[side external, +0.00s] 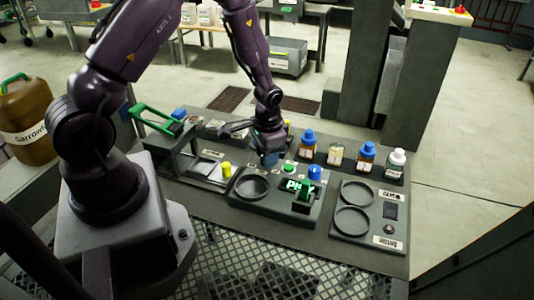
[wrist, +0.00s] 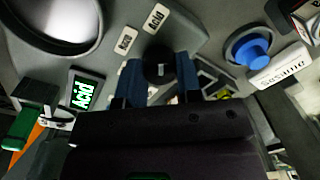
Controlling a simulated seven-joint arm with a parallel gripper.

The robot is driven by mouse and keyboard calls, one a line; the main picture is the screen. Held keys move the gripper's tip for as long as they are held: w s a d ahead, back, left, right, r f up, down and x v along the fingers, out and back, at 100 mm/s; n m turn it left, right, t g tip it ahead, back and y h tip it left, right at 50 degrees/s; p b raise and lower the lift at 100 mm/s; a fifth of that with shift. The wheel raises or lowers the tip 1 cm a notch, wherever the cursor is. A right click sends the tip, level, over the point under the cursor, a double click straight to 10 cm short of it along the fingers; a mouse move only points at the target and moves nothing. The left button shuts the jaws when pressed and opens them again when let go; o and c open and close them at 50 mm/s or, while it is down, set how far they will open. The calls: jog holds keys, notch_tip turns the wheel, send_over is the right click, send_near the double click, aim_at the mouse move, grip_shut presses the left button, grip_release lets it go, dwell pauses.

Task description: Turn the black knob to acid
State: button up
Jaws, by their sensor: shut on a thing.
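The black knob (wrist: 160,66) sits between the two blue fingertips of my gripper (wrist: 159,80) in the wrist view. My gripper is shut on it. The knob's light mark lies roughly along the picture's vertical. Two small white labels (wrist: 157,19) sit just beyond the knob; their print is small and tilted. A small display (wrist: 82,93) at the left shows green text upside down that looks like "Acid". In the side view my gripper (side external: 270,158) points down over the back of the middle panel and hides the knob. The display (side external: 299,185) glows green there.
A round dark ring (side external: 252,187) and a green lever (side external: 303,196) are on the middle panel. Several capped bottles (side external: 366,157) stand behind. A yellow-capped piece (side external: 226,170) is left of the panel.

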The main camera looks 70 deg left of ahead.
aim_at(262, 168)
jog(key=shift+m, duration=0.4)
jog(key=o, duration=0.9)
jog(key=shift+o, duration=0.2)
notch_tip(262, 168, up, 13)
jog(key=shift+d, duration=0.25)
jog(key=s+d+r+t, duration=0.2)
jog(key=s+d+r, duration=0.3)
jog(key=s+r, duration=0.2)
jog(key=s+d+r+n+t, duration=0.1)
jog(key=s+d+r+t, duration=0.2)
jog(key=r, duration=0.8)
jog(key=s+d, duration=0.2)
jog(key=s, duration=0.2)
jog(key=shift+s+d+t+h, duration=0.15)
jog(key=shift+d+t+h, duration=0.15)
